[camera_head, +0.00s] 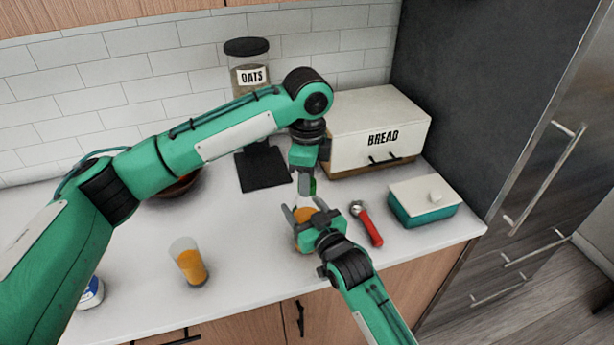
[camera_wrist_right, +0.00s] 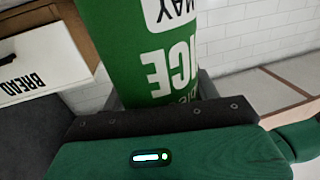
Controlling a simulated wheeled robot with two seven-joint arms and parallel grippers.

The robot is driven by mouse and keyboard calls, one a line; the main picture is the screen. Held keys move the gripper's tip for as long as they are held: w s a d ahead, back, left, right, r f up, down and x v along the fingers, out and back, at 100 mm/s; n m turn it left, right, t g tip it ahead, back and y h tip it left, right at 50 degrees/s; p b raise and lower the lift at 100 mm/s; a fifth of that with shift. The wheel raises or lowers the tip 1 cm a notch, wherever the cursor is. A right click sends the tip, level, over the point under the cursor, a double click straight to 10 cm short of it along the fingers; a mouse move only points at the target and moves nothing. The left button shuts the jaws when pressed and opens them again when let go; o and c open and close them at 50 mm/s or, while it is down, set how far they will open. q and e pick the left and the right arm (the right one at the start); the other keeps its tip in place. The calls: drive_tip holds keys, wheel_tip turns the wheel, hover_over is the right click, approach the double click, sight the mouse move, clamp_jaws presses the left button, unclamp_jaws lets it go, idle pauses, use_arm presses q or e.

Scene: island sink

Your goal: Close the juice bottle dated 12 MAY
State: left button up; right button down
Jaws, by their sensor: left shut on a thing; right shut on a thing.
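The juice bottle shows in the right wrist view as a green surface (camera_wrist_right: 140,45) with white lettering, "ICE" and part of "MAY"; the day number is out of view. In the head view only an orange part of the bottle (camera_head: 304,214) shows between the fingers. My right gripper (camera_head: 303,212) is shut on the bottle at the counter's front. My left gripper (camera_head: 307,184) points down just above it, shut on a small green piece, seemingly the cap (camera_head: 312,187), mostly hidden by the fingers. I cannot tell whether cap and bottle touch.
A glass of orange juice (camera_head: 189,262) stands left of the bottle. A red-handled utensil (camera_head: 366,224), teal butter dish (camera_head: 424,202) and bread box (camera_head: 377,130) are to the right. An oats jar (camera_head: 247,66) and dark bowl (camera_head: 176,187) are behind. The counter's front edge is close.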

use_arm(q)
drive_tip(key=m, duration=0.4)
drive_tip(key=shift+m, duration=0.4)
drive_tip(key=m, duration=0.2)
drive_tip(key=shift+m, duration=0.4)
drive_tip(key=m, duration=0.6)
drive_tip(key=shift+m, duration=0.3)
drive_tip(key=o, duration=1.1)
drive_tip(key=shift+r, duration=2.25)
drive_tip(key=shift+c, duration=0.6)
